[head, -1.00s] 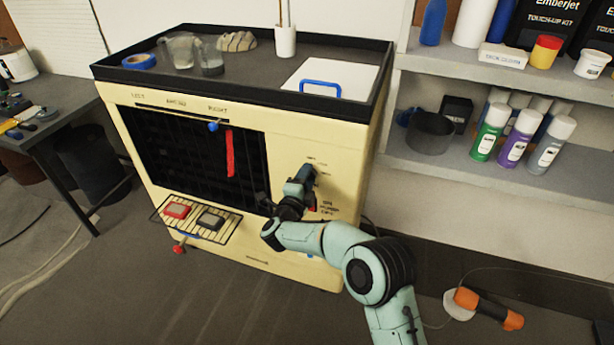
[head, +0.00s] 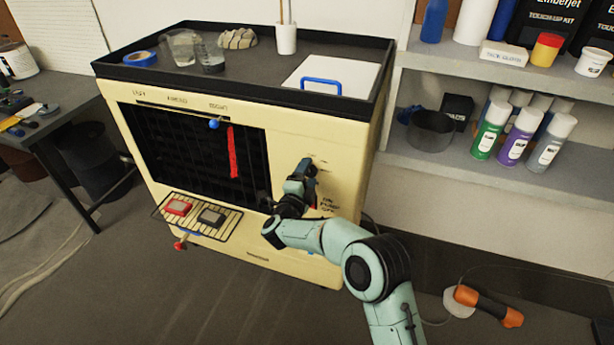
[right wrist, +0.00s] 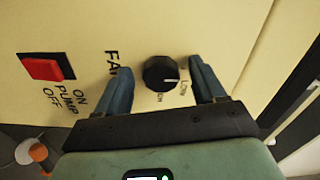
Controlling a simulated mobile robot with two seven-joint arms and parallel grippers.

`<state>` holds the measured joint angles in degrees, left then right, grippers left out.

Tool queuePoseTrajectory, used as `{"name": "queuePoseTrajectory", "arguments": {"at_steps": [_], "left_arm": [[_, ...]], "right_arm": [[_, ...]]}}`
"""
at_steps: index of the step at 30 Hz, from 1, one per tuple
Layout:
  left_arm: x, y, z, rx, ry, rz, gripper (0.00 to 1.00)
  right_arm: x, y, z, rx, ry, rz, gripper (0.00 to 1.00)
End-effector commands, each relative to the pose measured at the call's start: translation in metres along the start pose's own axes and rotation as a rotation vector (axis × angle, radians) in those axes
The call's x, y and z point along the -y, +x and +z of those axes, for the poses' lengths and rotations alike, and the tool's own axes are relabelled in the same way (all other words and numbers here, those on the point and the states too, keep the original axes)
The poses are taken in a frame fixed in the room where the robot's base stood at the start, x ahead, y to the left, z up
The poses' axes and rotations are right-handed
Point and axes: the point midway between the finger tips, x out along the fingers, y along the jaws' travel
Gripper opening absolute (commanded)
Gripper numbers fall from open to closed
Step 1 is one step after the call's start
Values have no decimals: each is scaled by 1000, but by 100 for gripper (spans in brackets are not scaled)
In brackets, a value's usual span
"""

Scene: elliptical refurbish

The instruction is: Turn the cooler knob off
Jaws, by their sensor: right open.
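The cooler (head: 250,215) is a cream box with a dark front grille and a black tray top. Its round black knob (right wrist: 160,73) has a white pointer mark and stands beside the lettering FAN and LOW. The pointer is turned toward the LOW side. My right gripper (right wrist: 162,68) is open, with one finger on each side of the knob and a visible gap on both sides. In the head view my right gripper (head: 300,180) is at the upper right of the cooler's front and hides the knob. My left gripper is not in view.
A red switch (right wrist: 45,67) marked ON PUMP OFF sits beside the knob. A slatted ledge (head: 197,218) with red and grey blocks juts from the cooler's front. Shelves (head: 490,165) with spray cans stand at right. An orange-handled tool (head: 488,306) lies on the floor.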

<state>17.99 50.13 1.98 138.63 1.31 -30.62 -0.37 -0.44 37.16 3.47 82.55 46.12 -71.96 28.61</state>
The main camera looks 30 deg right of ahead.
Motion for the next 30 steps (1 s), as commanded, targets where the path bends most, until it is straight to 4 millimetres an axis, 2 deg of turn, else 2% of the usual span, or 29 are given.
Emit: {"name": "queuePoseTrajectory", "arguments": {"at_steps": [4,7,15,21,25,30], "left_arm": [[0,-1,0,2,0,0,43],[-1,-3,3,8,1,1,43],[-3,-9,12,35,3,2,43],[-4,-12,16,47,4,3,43],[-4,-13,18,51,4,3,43],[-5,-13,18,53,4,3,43]], "right_arm": [[1,-6,0,1,2,0,69],[1,-19,1,3,0,0,69],[1,-80,1,5,-1,0,69],[1,-116,0,3,0,0,69],[0,-129,0,1,0,0,69],[0,-134,0,0,0,0,69]]}}
